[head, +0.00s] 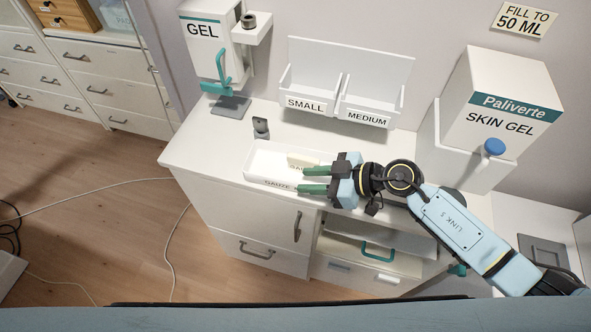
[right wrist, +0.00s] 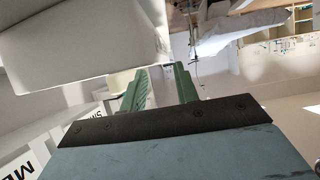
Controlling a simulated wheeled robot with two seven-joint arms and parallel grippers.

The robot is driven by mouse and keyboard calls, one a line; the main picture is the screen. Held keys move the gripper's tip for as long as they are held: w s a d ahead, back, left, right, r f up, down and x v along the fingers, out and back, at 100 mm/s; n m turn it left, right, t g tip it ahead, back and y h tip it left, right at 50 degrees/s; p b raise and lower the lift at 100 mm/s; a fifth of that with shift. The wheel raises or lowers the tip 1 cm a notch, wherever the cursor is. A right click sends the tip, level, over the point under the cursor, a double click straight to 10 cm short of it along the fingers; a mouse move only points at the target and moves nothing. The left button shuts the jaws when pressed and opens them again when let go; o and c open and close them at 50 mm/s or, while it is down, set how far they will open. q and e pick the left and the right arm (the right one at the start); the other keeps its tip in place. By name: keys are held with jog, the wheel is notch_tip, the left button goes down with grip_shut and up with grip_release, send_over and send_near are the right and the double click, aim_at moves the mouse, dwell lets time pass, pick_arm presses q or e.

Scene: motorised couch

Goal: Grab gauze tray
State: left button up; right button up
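The gauze tray (head: 252,163) is a shallow white tray on the white counter, near its front edge, with a GAUZE label on its front. A pale block (head: 303,159) shows at the tray's right part. My right gripper (head: 308,180) comes in from the right, its two green fingers spread apart over or at the tray's right part. I cannot tell whether a finger touches the tray. In the right wrist view the green fingers (right wrist: 160,88) also stand apart, with a white form at upper left. My left gripper is not in view.
A GEL dispenser (head: 207,40) and SMALL and MEDIUM bins (head: 345,85) are on the wall behind. A Paliverte skin gel box (head: 500,95) stands at right. A small grey object (head: 261,127) sits behind the tray.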

aim_at(293, 183)
jog(key=x, duration=0.4)
jog(key=shift+s+a+f+b, duration=0.15)
jog(key=shift+s+a+b, duration=0.05)
jog(key=shift+b, duration=0.1)
jog(key=shift+c, duration=0.3)
grip_shut()
